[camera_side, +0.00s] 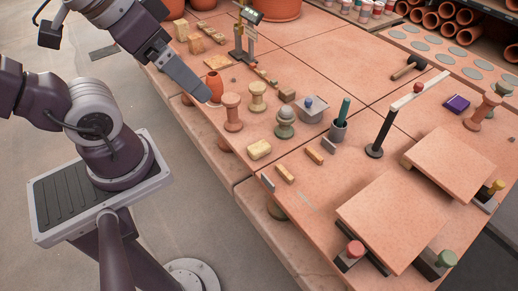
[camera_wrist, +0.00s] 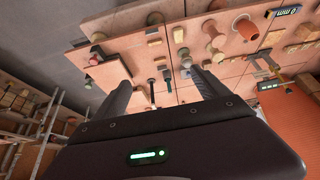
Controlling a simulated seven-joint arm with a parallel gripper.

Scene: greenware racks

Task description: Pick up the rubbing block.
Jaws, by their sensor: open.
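I cannot tell for certain which piece is the rubbing block. A pale yellow block (camera_side: 259,149) lies near the left edge of the terracotta-coloured table, and a small brown block (camera_side: 287,95) lies further back, beside a grey box. Two short wooden blocks (camera_side: 285,173) and (camera_side: 314,155) lie to the right of the pale one. My gripper (camera_side: 206,94) hangs above the table's left edge, near an orange vase and a reddish spool. In the wrist view its two dark fingers (camera_wrist: 158,77) are spread apart with nothing held between them.
A reddish spool (camera_side: 232,112), a pale spool (camera_side: 257,97) and a grey-green lidded jar (camera_side: 285,122) stand near my gripper. A grey cup (camera_side: 338,130) holds a dark green stick. A black post (camera_side: 383,132) carries a slanted pale bar. Raised boards (camera_side: 390,220) fill the front right.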

